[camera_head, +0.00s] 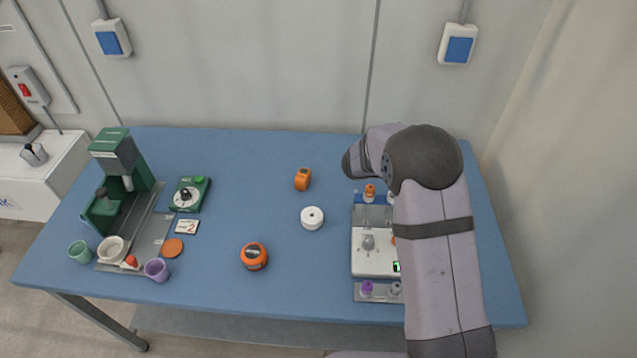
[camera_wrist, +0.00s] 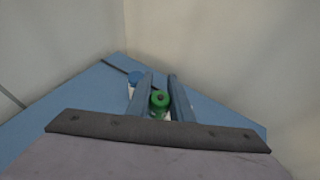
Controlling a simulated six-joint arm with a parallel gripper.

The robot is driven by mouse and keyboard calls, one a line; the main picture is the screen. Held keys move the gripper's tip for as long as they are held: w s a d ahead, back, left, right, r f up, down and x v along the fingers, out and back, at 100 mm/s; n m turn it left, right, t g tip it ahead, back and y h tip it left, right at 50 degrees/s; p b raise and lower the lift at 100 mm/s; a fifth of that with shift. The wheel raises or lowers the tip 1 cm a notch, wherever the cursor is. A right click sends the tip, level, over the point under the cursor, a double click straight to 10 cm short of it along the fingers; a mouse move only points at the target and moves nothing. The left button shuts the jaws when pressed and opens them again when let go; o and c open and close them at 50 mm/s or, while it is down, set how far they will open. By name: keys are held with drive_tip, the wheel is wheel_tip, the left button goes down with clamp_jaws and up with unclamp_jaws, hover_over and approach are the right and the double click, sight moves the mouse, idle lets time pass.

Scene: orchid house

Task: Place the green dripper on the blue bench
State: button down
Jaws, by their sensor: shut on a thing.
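The green dripper (camera_wrist: 159,101), seen from above in the wrist view, has a round green top with a dark centre and a pale part below. My gripper (camera_wrist: 160,78) is shut on it, with one blue-grey finger on each side. I cannot tell whether the dripper hangs free or still touches something below. The blue bench (camera_head: 240,215) fills the middle of the head view; its corner also shows in the wrist view (camera_wrist: 60,120). In the head view my arm hides the gripper and the dripper at the bench's right side.
A grey-white stand (camera_head: 376,262) with orange- and purple-topped bottles is partly behind my arm. A blue-capped bottle (camera_wrist: 136,78) is beside the left finger. A white spool (camera_head: 312,218), orange items (camera_head: 254,256) and a green machine (camera_head: 117,160) are further left. Bare bench lies between them.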

drive_tip(key=w+a+f+n+t+y+b, duration=0.25)
drive_tip(key=w+a+f+b, duration=0.2)
drive_tip(key=a, duration=0.45)
drive_tip(key=n+t+y+b, duration=0.5)
drive_tip(key=n+y+b, duration=0.6)
drive_tip(key=b, duration=0.3)
hover_over(275, 194)
wheel_tip(275, 194, down, 4)
drive_tip(key=shift+h, duration=0.25)
drive_tip(key=shift+f, duration=5.15)
drive_tip(key=shift+f+b, duration=0.2)
drive_tip(key=shift+b, duration=0.15)
drive_tip(key=c, duration=1.6)
unclamp_jaws()
drive_tip(key=shift+r, duration=0.2)
